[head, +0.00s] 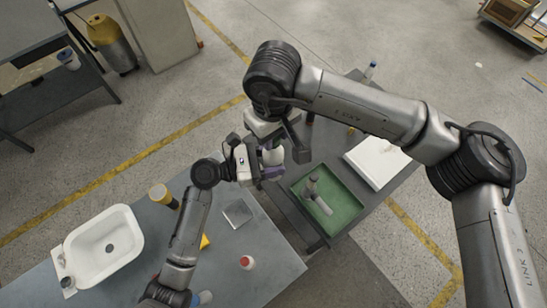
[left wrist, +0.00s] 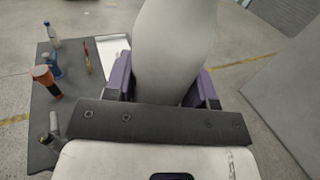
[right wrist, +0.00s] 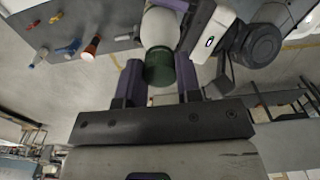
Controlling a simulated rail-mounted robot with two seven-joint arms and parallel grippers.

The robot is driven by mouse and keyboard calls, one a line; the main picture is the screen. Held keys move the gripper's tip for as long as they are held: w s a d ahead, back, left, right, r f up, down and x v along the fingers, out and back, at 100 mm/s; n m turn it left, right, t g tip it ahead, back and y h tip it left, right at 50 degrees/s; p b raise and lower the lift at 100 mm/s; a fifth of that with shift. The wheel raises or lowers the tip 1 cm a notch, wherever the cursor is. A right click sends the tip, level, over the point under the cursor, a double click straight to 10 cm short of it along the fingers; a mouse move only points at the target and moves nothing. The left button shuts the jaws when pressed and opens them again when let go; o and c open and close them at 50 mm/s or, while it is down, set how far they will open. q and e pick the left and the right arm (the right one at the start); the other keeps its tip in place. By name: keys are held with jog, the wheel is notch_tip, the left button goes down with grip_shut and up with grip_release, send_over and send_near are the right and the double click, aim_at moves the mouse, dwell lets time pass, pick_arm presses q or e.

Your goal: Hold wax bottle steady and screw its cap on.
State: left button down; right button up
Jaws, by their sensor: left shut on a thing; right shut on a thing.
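The white wax bottle (head: 272,157) is held in the air between my two grippers. My left gripper (head: 264,172) is shut on its body; in the left wrist view the bottle (left wrist: 168,50) fills the space between the purple fingers (left wrist: 166,85). In the right wrist view the dark green cap (right wrist: 158,68) sits between the purple fingertips of my right gripper (right wrist: 158,72), which is shut on it. The cap lines up with the end of the bottle (right wrist: 160,28) and appears to meet it; I cannot tell how far it is threaded. The cap is hidden in the head view.
A white basin (head: 82,268), a yellow-topped jar (head: 162,196), a flat metal plate (head: 237,213) and a red-capped bottle (head: 247,262) stand on the near bench. A green tray (head: 340,222) and a white panel (head: 380,160) lie on the right table.

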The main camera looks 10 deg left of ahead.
jog(key=shift+c, duration=0.7)
jog(key=m, duration=0.6)
jog(key=shift+m, duration=0.4)
jog(key=m, duration=0.3)
jog(key=shift+m, duration=0.4)
jog(key=m, duration=2.6)
jog(key=shift+f, duration=0.1)
jog(key=m, duration=1.7)
jog(key=o, duration=1)
